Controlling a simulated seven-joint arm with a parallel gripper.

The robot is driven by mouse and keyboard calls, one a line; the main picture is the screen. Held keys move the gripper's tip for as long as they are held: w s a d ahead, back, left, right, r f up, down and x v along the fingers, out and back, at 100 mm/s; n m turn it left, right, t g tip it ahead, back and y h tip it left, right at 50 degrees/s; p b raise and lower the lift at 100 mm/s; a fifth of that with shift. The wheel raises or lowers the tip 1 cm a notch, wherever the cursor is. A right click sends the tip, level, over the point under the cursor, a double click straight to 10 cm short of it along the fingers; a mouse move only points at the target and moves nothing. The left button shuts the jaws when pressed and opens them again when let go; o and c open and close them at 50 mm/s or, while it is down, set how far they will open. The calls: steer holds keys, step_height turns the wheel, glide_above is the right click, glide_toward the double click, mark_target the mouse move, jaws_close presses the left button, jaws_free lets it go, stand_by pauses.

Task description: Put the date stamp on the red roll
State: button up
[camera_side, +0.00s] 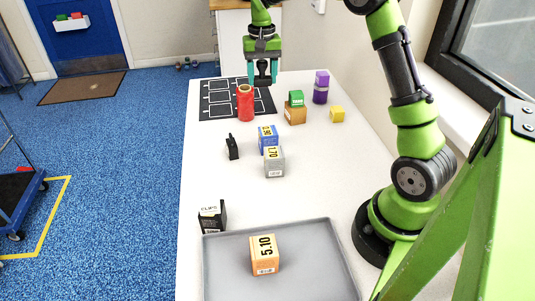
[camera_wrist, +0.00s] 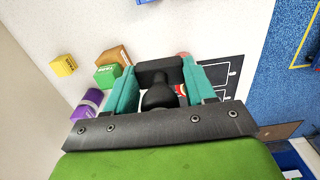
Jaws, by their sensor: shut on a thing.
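My gripper (camera_side: 262,74) has teal fingers and is shut on the black date stamp (camera_side: 262,79), held up at the far end of the table. In the wrist view the date stamp (camera_wrist: 158,94) sits between the fingers of my gripper (camera_wrist: 160,84), its dark knob toward the camera. The red roll (camera_side: 245,106) stands upright on the black mat, just left of and below the held stamp in the side view. In the wrist view only small parts of the red roll (camera_wrist: 181,90) show behind the stamp and finger. The stamp appears apart from the roll.
The black mat (camera_side: 211,105) has white outlines. An orange-brown box (camera_side: 295,115) with a green one (camera_side: 296,98) on top, purple boxes (camera_side: 320,95) and a yellow box (camera_side: 337,114) stand right. Blue (camera_side: 267,136) and grey boxes (camera_side: 274,162) and a grey tray (camera_side: 222,276) are nearer.

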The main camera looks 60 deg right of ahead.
glide_above(245, 87)
steer(key=shift+w+f, duration=0.15)
steer(key=shift+f, duration=2.05)
steer(key=o, duration=1)
steer(key=shift+f, duration=0.1)
steer(key=shift+o, duration=0.2)
